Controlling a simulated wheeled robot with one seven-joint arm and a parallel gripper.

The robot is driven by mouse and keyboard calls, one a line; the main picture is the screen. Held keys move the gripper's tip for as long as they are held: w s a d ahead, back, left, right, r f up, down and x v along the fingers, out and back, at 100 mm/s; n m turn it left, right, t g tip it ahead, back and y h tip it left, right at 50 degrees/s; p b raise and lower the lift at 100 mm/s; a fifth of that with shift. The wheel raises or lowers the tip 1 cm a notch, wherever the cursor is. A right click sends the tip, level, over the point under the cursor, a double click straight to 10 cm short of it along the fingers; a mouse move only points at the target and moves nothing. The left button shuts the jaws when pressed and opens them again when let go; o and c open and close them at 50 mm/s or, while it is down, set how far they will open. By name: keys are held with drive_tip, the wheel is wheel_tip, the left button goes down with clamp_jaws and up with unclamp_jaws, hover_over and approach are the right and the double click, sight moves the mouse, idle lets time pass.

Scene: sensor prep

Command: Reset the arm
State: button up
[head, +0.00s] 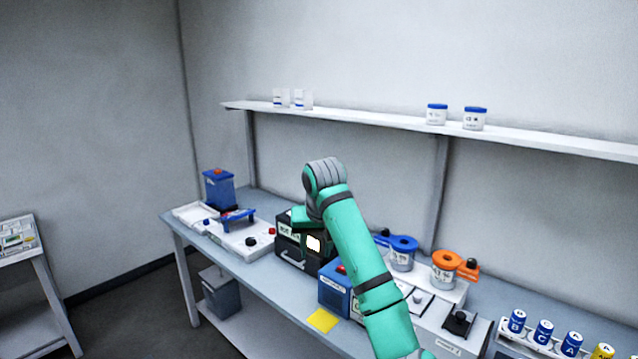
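My teal arm (352,245) rises from the bottom of the head view and bends at a grey joint (325,175) above the workbench (265,270). Beyond the joint, the end of the arm turns down in front of a black box (288,254) on the bench. My gripper is around there, but its fingertips cannot be made out against the dark box and behind the arm. I cannot tell whether it is open or shut, or whether it holds anything.
A blue box (335,290) and yellow note (322,320) lie near the arm. Blue-topped (402,252) and orange-topped (446,268) jars stand right; several small bottles (545,332) stand farther right. A wall shelf (380,122) holds containers. A side table (18,250) stands left.

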drive_tip(key=s+a+f+t+y, duration=0.15)
drive_tip(key=a+f, duration=0.45)
drive_tip(key=f, duration=0.6)
drive_tip(key=s+a+f+t+y, duration=0.1)
drive_tip(key=a+f+y, duration=0.2)
drive_tip(key=a+f, duration=0.7)
drive_tip(key=s+f+m+t, duration=0.2)
drive_tip(key=s+f+t, duration=0.1)
drive_tip(key=s+f, duration=1.25)
drive_tip(key=s+d+f+m+t+h, duration=0.1)
drive_tip(key=s+d+f+t+h, duration=0.3)
drive_tip(key=s, duration=0.8)
drive_tip(key=s+d+f+m+g, duration=0.1)
drive_tip(key=s+d, duration=0.4)
drive_tip(key=s, duration=0.8)
drive_tip(key=s+d+r+n, duration=0.1)
drive_tip(key=s+d+r, duration=0.1)
drive_tip(key=s+r, duration=0.2)
drive_tip(key=s+d+r+n+t+h, duration=0.1)
drive_tip(key=s+d+r, duration=0.2)
drive_tip(key=s, duration=0.5)
drive_tip(key=s+d+r+n+t, duration=0.1)
drive_tip(key=s+d+r, duration=0.2)
drive_tip(key=s+r, duration=0.2)
drive_tip(key=shift+v, duration=0.85)
